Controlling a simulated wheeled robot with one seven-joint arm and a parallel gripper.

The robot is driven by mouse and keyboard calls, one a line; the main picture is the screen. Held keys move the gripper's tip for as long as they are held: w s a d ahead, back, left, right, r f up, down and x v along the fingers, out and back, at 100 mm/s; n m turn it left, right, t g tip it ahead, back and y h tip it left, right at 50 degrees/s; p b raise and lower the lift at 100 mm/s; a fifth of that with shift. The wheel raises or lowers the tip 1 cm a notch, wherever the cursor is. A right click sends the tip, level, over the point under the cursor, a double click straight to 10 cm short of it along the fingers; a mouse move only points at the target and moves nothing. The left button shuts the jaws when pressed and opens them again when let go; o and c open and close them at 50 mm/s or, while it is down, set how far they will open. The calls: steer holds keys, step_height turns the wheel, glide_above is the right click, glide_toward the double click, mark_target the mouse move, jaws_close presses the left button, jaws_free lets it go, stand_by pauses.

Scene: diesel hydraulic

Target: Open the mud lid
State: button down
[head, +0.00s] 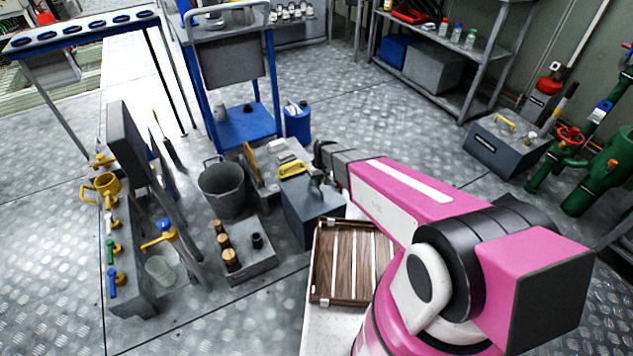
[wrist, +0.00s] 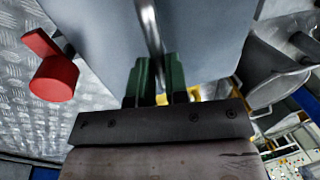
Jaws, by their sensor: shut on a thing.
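A dark grey-blue box (head: 312,205) stands on the floor near the middle of the head view, below the end of my arm. Its plain panel, which looks like the mud lid (wrist: 95,30), fills the upper middle of the wrist view. A thin metal bar handle (wrist: 148,22) runs along that panel. My gripper (wrist: 157,75) is shut on the handle, with its green fingers on either side of it. In the head view my gripper (head: 317,180) is small and dark at the box top. The lid's edge and hinge cannot be made out there.
A grey bucket (head: 223,188) stands left of the box. A block with bottles (head: 240,255) and a wooden slatted crate (head: 348,262) are nearer. A red handle (wrist: 54,78) shows left of the panel.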

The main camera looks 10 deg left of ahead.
steer(key=shift+s+a+r, duration=0.2)
steer(key=shift+r, duration=0.3)
steer(key=s+a+r+t+h, duration=0.3)
steer(key=s+a+h, duration=0.2)
steer(key=a, duration=0.2)
steer(key=s+a+r+t+h, duration=0.4)
steer(key=a+h, duration=0.2)
steer(key=a, duration=0.1)
steer(key=shift+s+a+t, duration=0.3)
steer(key=shift+s, duration=0.1)
steer(key=shift+f, duration=0.15)
steer(key=c, duration=1.1)
jaws_free()
steer(key=shift+h, duration=0.3)
